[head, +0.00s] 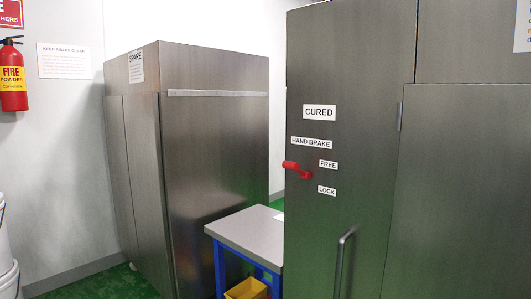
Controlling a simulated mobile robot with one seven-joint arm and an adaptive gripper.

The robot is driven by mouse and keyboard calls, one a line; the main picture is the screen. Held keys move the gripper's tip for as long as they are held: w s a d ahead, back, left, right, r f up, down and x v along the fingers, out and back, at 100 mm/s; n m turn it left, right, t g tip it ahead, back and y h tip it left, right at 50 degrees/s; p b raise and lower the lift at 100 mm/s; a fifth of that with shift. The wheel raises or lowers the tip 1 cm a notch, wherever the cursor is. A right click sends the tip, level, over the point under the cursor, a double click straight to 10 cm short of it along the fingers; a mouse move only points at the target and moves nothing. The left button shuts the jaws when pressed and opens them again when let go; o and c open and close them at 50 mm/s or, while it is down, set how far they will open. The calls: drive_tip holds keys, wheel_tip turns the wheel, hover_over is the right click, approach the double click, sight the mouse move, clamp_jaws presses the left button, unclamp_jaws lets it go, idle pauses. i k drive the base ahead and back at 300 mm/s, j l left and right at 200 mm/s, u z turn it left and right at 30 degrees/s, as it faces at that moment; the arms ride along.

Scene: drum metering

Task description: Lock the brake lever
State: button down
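The red brake lever (297,169) is on the dark steel cabinet (345,60) at the right of the head view. It sits just under the "HAND BRAKE" label (311,143). It lies near level, tilted slightly, with its left end higher. It is left of the "FREE" label (328,164) and above the level of the "LOCK" label (327,190). My gripper is not in view, and nothing touches the lever.
A vertical door handle (342,262) sticks out below the lever. A blue-legged table (250,232) with a yellow bin (246,290) stands between this cabinet and the "SPARE" cabinet (215,150). A fire extinguisher (12,75) hangs on the left wall; green floor shows at lower left.

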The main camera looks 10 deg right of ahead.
sight(290, 165)
drive_tip(key=i+j, duration=0.2)
drive_tip(key=j, duration=0.15)
drive_tip(key=i+j, duration=0.15)
drive_tip(key=j, duration=0.15)
drive_tip(key=i+j, duration=0.2)
drive_tip(key=j, duration=0.15)
drive_tip(key=i+j, duration=0.15)
drive_tip(key=j, duration=0.15)
